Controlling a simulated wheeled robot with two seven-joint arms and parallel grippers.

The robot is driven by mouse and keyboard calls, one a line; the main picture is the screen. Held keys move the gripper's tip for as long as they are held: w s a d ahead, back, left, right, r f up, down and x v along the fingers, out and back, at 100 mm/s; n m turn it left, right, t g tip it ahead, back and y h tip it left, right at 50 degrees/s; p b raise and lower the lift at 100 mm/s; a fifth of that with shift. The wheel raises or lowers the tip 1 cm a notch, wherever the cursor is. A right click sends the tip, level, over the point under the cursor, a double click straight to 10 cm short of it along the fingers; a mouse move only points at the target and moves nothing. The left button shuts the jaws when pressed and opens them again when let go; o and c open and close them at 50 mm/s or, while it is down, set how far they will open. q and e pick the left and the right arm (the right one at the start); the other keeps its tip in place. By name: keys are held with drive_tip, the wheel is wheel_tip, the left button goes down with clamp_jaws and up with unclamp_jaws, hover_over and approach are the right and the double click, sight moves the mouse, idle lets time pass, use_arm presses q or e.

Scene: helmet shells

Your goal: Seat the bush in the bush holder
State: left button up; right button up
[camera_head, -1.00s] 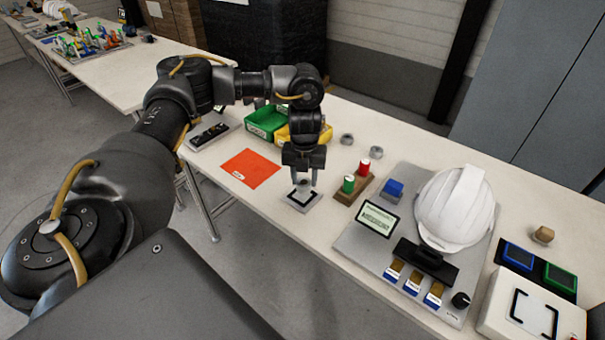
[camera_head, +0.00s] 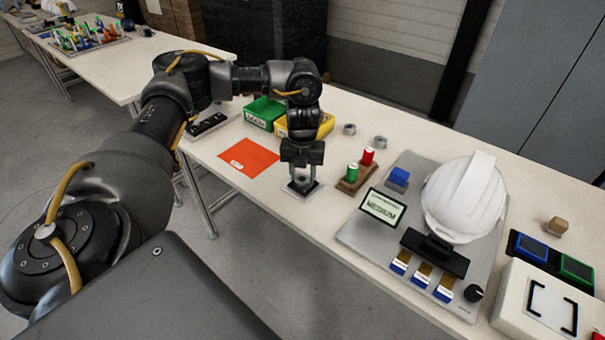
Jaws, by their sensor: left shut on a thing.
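My left gripper (camera_head: 301,180) points straight down over a small pale plate with a dark marking (camera_head: 303,193) near the table's front edge. Its fingers are shut on a small greyish thing, which I take to be the bush (camera_head: 301,183). The fingers hide most of it, and I cannot tell whether it touches the plate. I cannot tell for certain which thing is the bush holder. A brown block (camera_head: 355,179) with a green and a red cylinder stands just right of the gripper. My right gripper is not in view.
Behind the gripper are a green bin (camera_head: 264,112), a yellow bin (camera_head: 322,128) and two grey rings (camera_head: 349,129). An orange sheet (camera_head: 248,158) lies left. A grey board (camera_head: 375,238) with a white helmet (camera_head: 467,197) stands right.

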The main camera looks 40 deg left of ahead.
use_arm(q)
drive_tip(key=o, duration=1.1)
drive_tip(key=shift+f, duration=0.35)
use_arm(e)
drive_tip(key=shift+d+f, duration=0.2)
use_arm(q)
wheel_tip(320, 180, up, 13)
drive_tip(key=p, duration=0.2)
drive_tip(key=shift+f, duration=0.15)
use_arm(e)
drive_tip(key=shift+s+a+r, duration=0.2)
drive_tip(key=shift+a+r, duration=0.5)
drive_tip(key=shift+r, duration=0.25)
use_arm(q)
drive_tip(key=shift+d, duration=0.15)
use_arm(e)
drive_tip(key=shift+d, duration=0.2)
